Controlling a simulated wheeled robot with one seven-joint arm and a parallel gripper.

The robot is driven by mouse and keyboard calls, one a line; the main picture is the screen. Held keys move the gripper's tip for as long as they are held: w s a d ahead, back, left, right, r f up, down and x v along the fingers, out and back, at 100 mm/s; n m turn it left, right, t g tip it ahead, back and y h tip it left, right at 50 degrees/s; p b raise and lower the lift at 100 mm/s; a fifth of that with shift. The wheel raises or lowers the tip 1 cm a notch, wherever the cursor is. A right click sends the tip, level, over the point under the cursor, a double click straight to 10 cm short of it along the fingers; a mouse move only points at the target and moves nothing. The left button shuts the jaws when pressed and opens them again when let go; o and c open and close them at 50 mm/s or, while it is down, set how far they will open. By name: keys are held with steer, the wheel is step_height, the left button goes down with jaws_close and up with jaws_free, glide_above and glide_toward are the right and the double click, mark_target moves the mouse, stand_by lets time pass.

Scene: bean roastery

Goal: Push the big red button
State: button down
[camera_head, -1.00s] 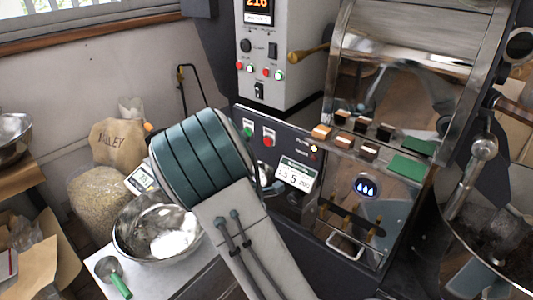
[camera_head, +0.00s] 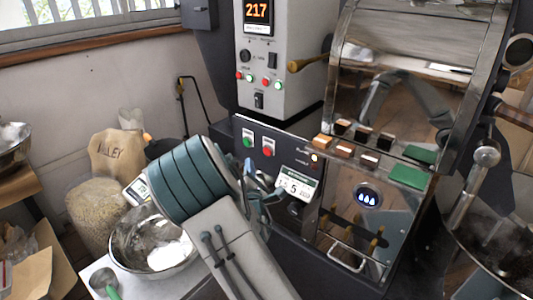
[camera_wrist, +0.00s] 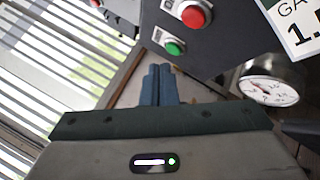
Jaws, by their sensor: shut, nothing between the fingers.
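The red button (camera_head: 268,147) sits on a white plate on the dark front panel of the roaster, right of a green button (camera_head: 248,138). In the wrist view the red button (camera_wrist: 195,15) is near the top edge, with the green button (camera_wrist: 174,47) below and left of it. My gripper (camera_wrist: 159,72) is shut and empty, its blue fingers together, apart from the red button and appearing just below the green one. In the head view my gripper (camera_head: 249,170) shows partly behind my arm, below the buttons.
A pressure gauge (camera_wrist: 268,91) shows right of the fingers in the wrist view. A metal bowl (camera_head: 130,238) and a bean sack (camera_head: 117,153) are at left.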

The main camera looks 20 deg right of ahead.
mark_target(263, 145)
steer(key=shift+w+d+b, duration=0.15)
steer(key=shift+w+d, duration=0.6)
steer(key=shift+d, duration=0.35)
steer(key=shift+w+d+b, duration=0.15)
steer(key=shift+w+d, duration=0.6)
steer(key=shift+d, duration=0.3)
stand_by(0.4)
steer(key=shift+w+d, duration=0.25)
steer(key=shift+d, duration=0.05)
steer(key=shift+w+d+b, duration=0.25)
steer(key=shift+d+b, duration=0.1)
stand_by(0.7)
stand_by(0.4)
steer(key=shift+s+a, duration=0.5)
steer(key=shift+a, duration=0.15)
steer(key=s+a, duration=0.1)
steer(key=a, duration=0.1)
steer(key=s+a, duration=0.2)
stand_by(0.3)
